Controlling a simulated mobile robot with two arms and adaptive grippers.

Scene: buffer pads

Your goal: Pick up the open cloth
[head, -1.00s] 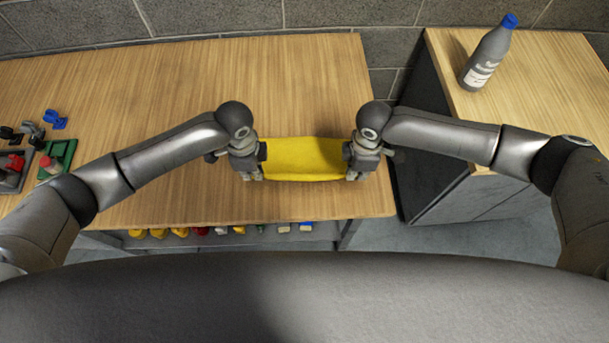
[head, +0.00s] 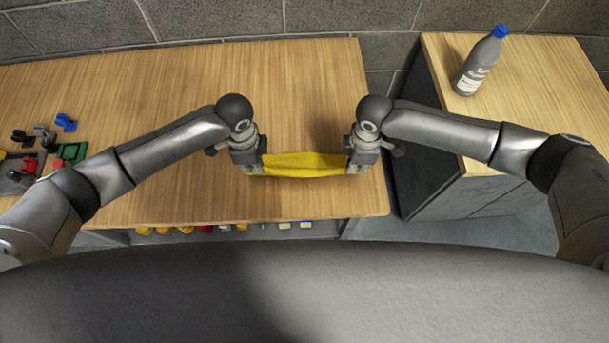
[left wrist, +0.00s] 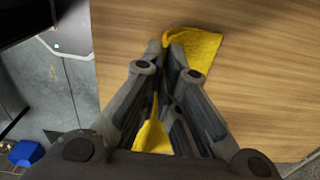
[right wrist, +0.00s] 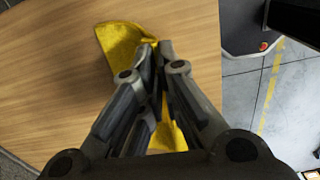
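The yellow cloth (head: 305,165) is stretched between my two grippers above the wooden table (head: 290,209), near its right front part. My left gripper (head: 253,168) is shut on the cloth's left end. In the left wrist view its fingers (left wrist: 172,48) pinch the cloth (left wrist: 200,50), with yellow showing on both sides of them. My right gripper (head: 356,166) is shut on the right end. In the right wrist view its fingers (right wrist: 157,50) pinch the cloth (right wrist: 120,44). The gap between cloth and table is hard to judge.
A grey bottle with a blue cap (head: 480,64) stands on the cabinet (head: 545,95) at the right. Small blue, grey, red and green parts (head: 66,123) lie at the table's far left. A lower shelf holds several small items (head: 190,231). The table behind the cloth is clear.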

